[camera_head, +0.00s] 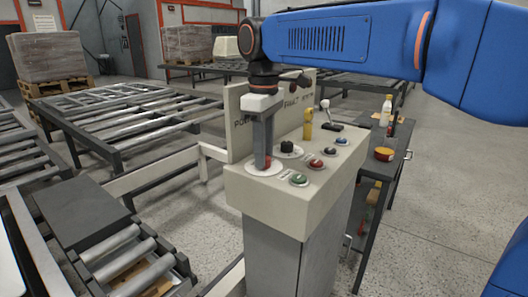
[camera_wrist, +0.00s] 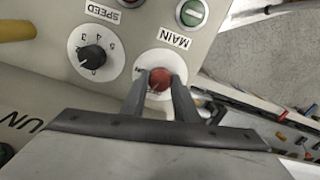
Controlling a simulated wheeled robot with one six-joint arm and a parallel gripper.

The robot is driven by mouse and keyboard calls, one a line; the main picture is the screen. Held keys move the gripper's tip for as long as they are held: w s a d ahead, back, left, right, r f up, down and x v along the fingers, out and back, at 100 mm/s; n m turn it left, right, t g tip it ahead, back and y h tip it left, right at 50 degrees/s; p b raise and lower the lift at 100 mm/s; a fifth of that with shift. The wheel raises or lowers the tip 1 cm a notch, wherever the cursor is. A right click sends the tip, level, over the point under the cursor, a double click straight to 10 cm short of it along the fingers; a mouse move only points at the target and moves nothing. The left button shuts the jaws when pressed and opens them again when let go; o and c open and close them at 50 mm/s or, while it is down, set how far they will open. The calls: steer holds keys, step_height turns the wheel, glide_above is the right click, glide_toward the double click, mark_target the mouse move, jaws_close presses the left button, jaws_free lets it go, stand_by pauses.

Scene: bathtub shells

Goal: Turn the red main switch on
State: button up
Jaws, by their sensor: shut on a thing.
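The red main switch (camera_wrist: 160,79) is a round red knob on a white disc, next to a MAIN label (camera_wrist: 174,38) in the wrist view. In the head view the red switch (camera_head: 267,161) shows low on its white disc at the left of the panel. My gripper (camera_wrist: 158,88) points down at the switch, with a finger on each side of the red knob, shut on it. In the head view my gripper (camera_head: 264,160) hides part of the knob. The switch's exact turn angle is hard to read.
The beige control panel (camera_head: 245,189) also carries a green button (camera_head: 299,180), a black speed dial (camera_head: 287,147), red and blue buttons, a yellow post (camera_head: 307,124) and a lever (camera_head: 325,112). An upright panel stands behind. A dark side table with bottles is at right; roller conveyors are at left.

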steer(key=m, duration=0.5)
steer(key=shift+m, duration=0.3)
steer(key=m, duration=0.5)
steer(key=shift+m, duration=0.4)
steer(key=o, duration=1.1)
steer(key=shift+c, duration=0.2)
steer(key=shift+r, duration=0.15)
step_height(320, 180, up, 17)
